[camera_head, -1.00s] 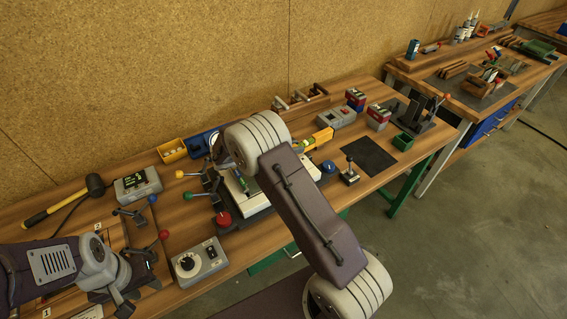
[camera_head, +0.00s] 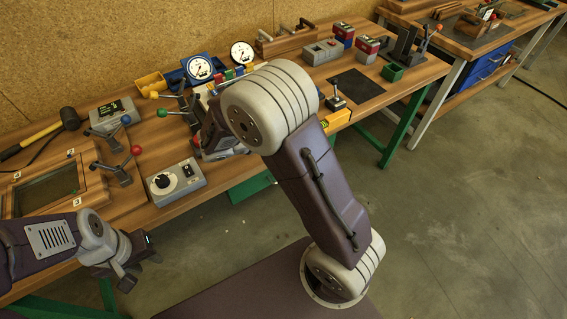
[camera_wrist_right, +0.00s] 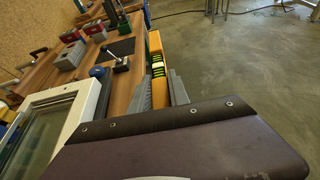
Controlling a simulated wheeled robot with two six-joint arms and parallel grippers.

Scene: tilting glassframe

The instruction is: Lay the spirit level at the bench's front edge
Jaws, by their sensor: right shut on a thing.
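The spirit level is a yellow bar with green vials, and it shows in the right wrist view (camera_wrist_right: 157,65). My right gripper (camera_wrist_right: 161,91) is shut on it, one grey finger on each side. The level lies lengthwise along the bench's front edge in that view; whether it touches the top I cannot tell. In the head view a yellow end of the level (camera_head: 337,121) shows beside my right arm, which hides the rest and the right gripper. My left gripper (camera_head: 142,273) is empty, its fingers apart, in front of the bench (camera_head: 222,186).
A white-framed glass pane (camera_wrist_right: 62,118) is left of the right gripper. A control box with a dial (camera_head: 176,182) sits near the front edge. A lever clamp (camera_head: 335,98) stands by a black mat (camera_head: 357,85). A wooden frame (camera_head: 48,192) lies at left.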

